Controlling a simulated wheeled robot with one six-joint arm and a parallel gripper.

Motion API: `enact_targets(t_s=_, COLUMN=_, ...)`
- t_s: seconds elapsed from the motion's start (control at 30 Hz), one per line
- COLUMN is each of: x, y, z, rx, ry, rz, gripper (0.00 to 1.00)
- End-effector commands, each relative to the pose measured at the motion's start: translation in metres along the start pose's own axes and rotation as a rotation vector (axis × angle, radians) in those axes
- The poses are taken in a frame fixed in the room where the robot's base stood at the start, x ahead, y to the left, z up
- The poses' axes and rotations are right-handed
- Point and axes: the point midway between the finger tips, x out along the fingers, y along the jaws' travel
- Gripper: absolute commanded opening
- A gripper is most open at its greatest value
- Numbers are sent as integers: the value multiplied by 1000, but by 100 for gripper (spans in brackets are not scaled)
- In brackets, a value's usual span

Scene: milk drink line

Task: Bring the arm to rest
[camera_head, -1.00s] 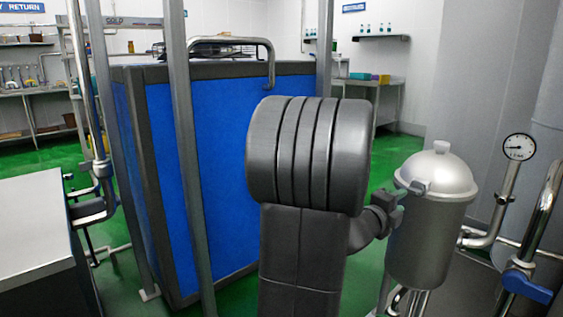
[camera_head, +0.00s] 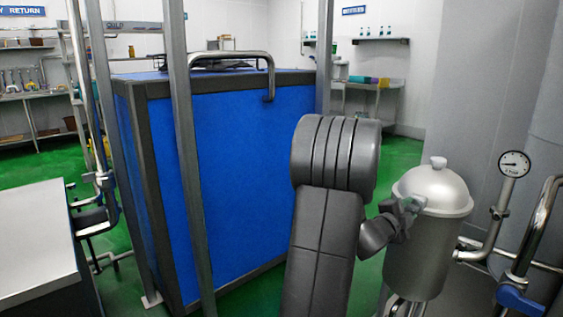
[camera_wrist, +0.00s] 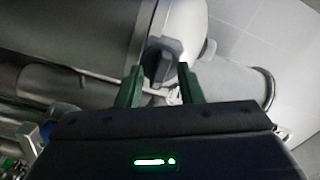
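My gripper (camera_wrist: 160,75) shows in the wrist view with its two green fingers apart. A dark grey latch or clamp (camera_wrist: 157,62) on a silver rounded body lies just beyond and between the fingertips, with visible gaps at the sides. I cannot tell whether anything touches. In the head view my dark grey arm (camera_head: 330,215) stands bent in the middle, its wrist end beside a steel vessel (camera_head: 418,255) with a domed lid (camera_head: 436,185). The fingers are not clear there.
A large blue-panelled box (camera_head: 215,170) stands behind my arm. A pressure gauge (camera_head: 514,163) and a pipe with a blue valve handle (camera_head: 522,299) are at the right. A pale table (camera_head: 35,240) is at the left. Green floor (camera_head: 395,150) shows between.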

Motion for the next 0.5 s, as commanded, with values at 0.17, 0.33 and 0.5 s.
enact_targets(t_s=0.17, x=0, y=-4, z=-2, rx=-109, ry=-1, rz=1, gripper=34)
enact_targets(t_s=0.33, x=0, y=-4, z=-2, rx=-208, ry=-1, rz=2, gripper=34)
enact_targets(t_s=0.5, x=0, y=-4, z=-2, rx=-301, ry=-2, rz=2, gripper=34)
